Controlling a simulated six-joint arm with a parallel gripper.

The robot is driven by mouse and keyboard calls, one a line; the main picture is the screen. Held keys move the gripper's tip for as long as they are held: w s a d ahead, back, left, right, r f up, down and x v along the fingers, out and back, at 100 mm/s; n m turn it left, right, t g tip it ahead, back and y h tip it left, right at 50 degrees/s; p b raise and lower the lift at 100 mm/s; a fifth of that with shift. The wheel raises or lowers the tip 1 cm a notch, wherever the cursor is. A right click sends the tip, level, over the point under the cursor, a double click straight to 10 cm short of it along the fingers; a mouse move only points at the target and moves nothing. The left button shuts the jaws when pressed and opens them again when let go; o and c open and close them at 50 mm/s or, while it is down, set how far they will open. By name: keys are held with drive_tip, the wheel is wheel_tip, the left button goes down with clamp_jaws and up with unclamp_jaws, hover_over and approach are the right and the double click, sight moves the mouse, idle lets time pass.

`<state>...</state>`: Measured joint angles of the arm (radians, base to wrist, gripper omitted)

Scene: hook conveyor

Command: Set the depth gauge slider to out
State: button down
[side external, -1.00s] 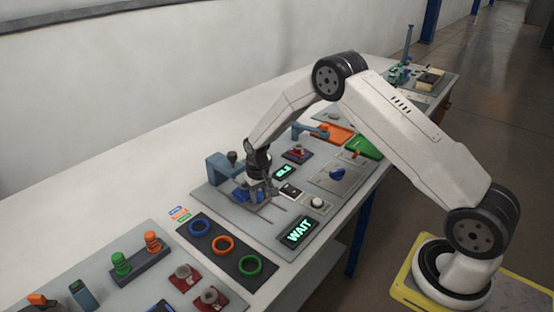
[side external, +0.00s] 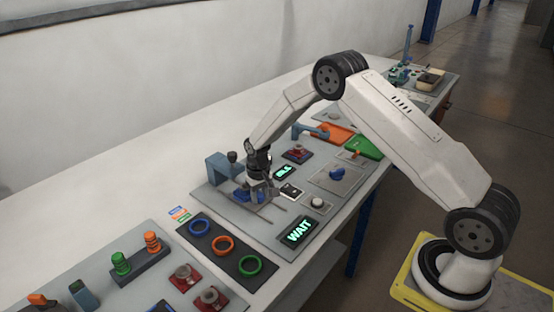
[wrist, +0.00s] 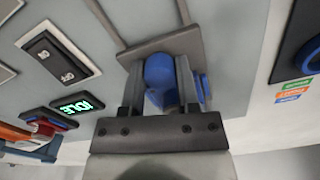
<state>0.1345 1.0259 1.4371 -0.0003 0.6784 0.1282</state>
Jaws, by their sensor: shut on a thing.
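The depth gauge slider is a grey plate (wrist: 193,42) on two thin rails, with a blue knob (wrist: 160,72) on it. In the wrist view my gripper (wrist: 160,82) has a finger on each side of the knob and is shut on it. In the side view my gripper (side external: 258,197) points down at the slider, low over the grey panel. Blue parts (side external: 242,195) show beside the fingers there. The fingers partly hide the slider, and its exact place along the rails is hard to tell.
A blue-grey block (side external: 222,168) stands behind the gripper. A WAIT display (side external: 298,231) is in front, and a small display (wrist: 77,106) and a black switch (wrist: 55,62) are close by. A dark mat (side external: 226,244) with coloured rings lies at the front left.

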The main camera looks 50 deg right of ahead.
drive_tip(key=shift+s, duration=4.55)
drive_tip(key=shift+c, duration=1.7)
unclamp_jaws()
drive_tip(key=shift+s, duration=0.1)
drive_tip(key=shift+r, duration=0.2)
drive_tip(key=shift+r, duration=3.75)
drive_tip(key=shift+r, duration=0.1)
